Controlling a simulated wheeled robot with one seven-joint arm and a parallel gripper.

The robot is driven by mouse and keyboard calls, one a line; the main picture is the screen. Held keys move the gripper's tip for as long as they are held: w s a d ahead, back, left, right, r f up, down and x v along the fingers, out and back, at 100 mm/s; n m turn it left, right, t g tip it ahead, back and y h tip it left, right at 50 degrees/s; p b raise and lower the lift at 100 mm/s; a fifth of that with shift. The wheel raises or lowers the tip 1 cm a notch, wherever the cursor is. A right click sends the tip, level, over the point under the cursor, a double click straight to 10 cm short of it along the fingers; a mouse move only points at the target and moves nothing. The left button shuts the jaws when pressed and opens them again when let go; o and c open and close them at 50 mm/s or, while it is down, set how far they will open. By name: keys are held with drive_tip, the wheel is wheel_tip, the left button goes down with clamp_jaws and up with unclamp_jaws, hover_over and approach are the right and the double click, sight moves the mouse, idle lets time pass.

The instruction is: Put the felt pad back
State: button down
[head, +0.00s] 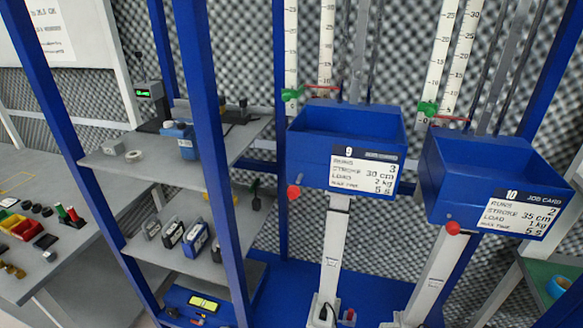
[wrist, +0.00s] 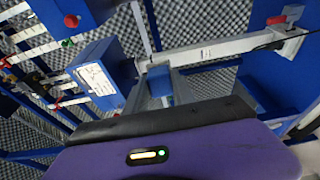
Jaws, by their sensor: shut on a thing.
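My gripper (wrist: 160,88) shows in the wrist view, beyond the dark front edge of its purple housing. Its grey fingers are shut on a small blue piece (wrist: 159,84). I cannot tell for sure whether this piece is the felt pad; the housing hides part of the fingers. The gripper does not show in the head view. No other thing there is clearly a felt pad.
Blue bins marked 9 (head: 345,120) and 10 (head: 490,165) stand on columns inside a blue frame. A shelf (head: 110,155) at left carries small devices. A workbench (head: 40,255) with small parts stands far left.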

wheel_tip(320, 180, down, 6)
drive_tip(key=s+a, duration=0.1)
drive_tip(key=shift+s+a, duration=0.2)
drive_tip(key=shift+a, duration=0.05)
drive_tip(key=shift+s+r, duration=0.25)
drive_tip(key=shift+w+a+f, duration=0.1)
drive_tip(key=shift+w+f, duration=0.05)
drive_tip(key=shift+w, duration=0.2)
wheel_tip(320, 180, down, 8)
drive_tip(key=b, duration=0.7)
drive_tip(key=shift+w+r, duration=0.15)
drive_tip(key=shift+r, duration=0.1)
drive_tip(key=shift+a, duration=0.1)
